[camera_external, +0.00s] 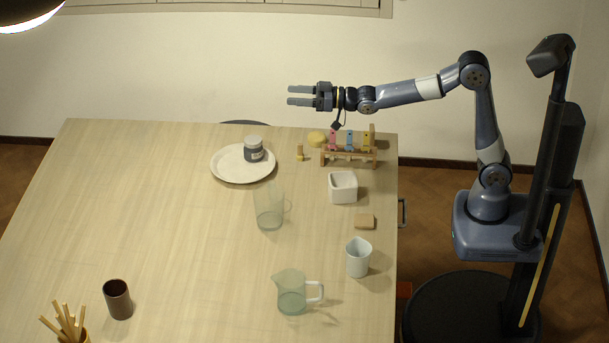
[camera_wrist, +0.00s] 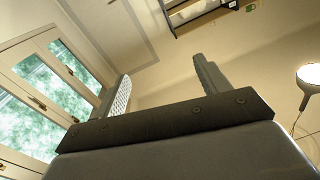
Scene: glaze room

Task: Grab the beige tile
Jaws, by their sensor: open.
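The beige tile (camera_external: 365,222) is a small flat block lying on the table near its right edge, between the white square pot and the white cup. My gripper (camera_external: 290,96) is open and empty, held level above the far side of the table and pointing left, well away from the tile. In the wrist view my two fingers (camera_wrist: 162,82) stand apart with nothing between them. The tile does not show in the wrist view.
Near the tile are a white square pot (camera_external: 343,188), a white cup (camera_external: 358,258) and glass jugs (camera_external: 291,296). A wooden rack (camera_external: 348,158) with coloured pieces stands behind. A plate (camera_external: 230,176) carries a grey jar (camera_external: 254,152). The table's left half is mostly clear.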

